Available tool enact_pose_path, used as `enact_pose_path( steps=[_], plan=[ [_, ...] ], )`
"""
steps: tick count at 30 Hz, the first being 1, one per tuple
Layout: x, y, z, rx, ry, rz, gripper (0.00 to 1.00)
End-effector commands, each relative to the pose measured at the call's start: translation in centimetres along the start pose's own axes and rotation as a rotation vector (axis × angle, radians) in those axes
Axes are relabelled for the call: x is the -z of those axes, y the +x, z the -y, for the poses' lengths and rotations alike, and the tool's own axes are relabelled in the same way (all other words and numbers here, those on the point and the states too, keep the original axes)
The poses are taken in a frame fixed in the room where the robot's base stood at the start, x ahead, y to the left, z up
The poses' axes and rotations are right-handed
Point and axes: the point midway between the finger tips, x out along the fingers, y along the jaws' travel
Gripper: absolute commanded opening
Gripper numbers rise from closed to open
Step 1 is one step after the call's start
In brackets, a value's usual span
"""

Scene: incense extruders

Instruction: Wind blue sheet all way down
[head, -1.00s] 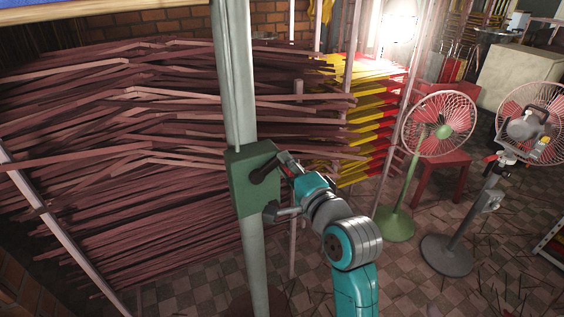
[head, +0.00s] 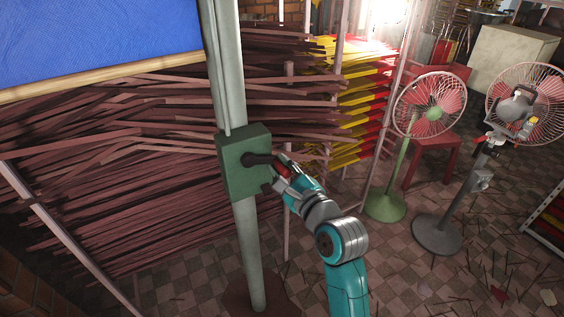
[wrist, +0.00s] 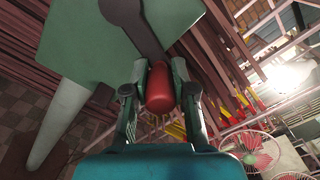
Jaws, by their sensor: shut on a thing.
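The blue sheet (head: 95,38) hangs at the upper left in the head view, with a pale wooden bar (head: 100,80) along its lower edge. It covers only the upper part of the stick racks. A green crank box (head: 243,165) is fixed on a grey post (head: 252,255). A dark crank arm (head: 260,159) with a red handle (wrist: 159,88) sticks out from the box. My gripper (head: 283,172) is at the handle. In the wrist view its two fingers stand on either side of the red handle, shut on it.
Racks of brown sticks (head: 150,200) stand behind the post, with yellow and red bundles (head: 355,110) to the right. A green-stemmed fan (head: 385,200) and a grey-stemmed fan (head: 437,232) stand at the right near a red stool (head: 432,150). Tiled floor is partly clear, with scattered sticks.

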Motion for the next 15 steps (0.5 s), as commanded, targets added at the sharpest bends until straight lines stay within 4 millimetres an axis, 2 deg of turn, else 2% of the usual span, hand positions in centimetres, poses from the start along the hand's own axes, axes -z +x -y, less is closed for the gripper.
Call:
enact_pose_path(
  steps=[15],
  plan=[
    [0.35,0.01,-0.73,0.000,0.116,-0.001,0.00]
  ],
)
